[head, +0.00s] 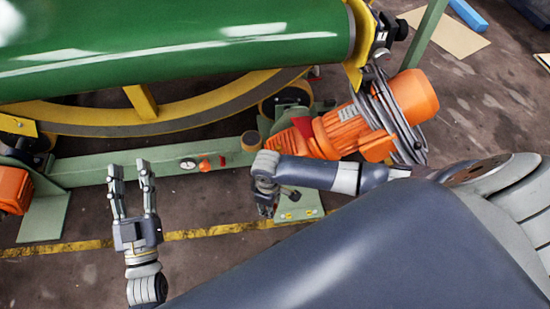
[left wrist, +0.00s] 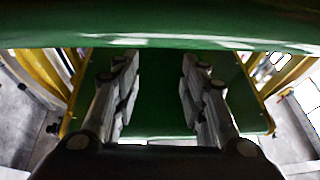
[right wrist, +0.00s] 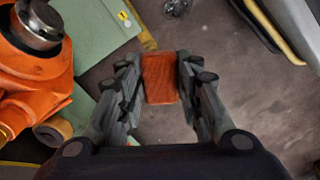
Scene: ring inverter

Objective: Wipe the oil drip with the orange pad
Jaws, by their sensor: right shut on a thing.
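The orange pad (right wrist: 160,78) shows in the right wrist view as a flat rectangle between the fingers of my right gripper (right wrist: 160,85), which is shut on it. In the head view my right gripper (head: 267,205) points down over the floor in front of the green beam, and the pad is hidden there. My left gripper (head: 131,168) is open and empty, over the floor near the beam at left. The left wrist view shows its spread fingers (left wrist: 158,75) facing green metal. A small dark spot (right wrist: 178,7) lies on the floor ahead of the pad; I cannot tell whether it is the oil drip.
A large green cylinder (head: 180,45) lies across the back above a yellow ring (head: 140,110). The green beam (head: 130,168) carries small fittings. An orange motor (head: 340,130) with grey cables stands at right. A yellow line (head: 205,232) crosses the open floor.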

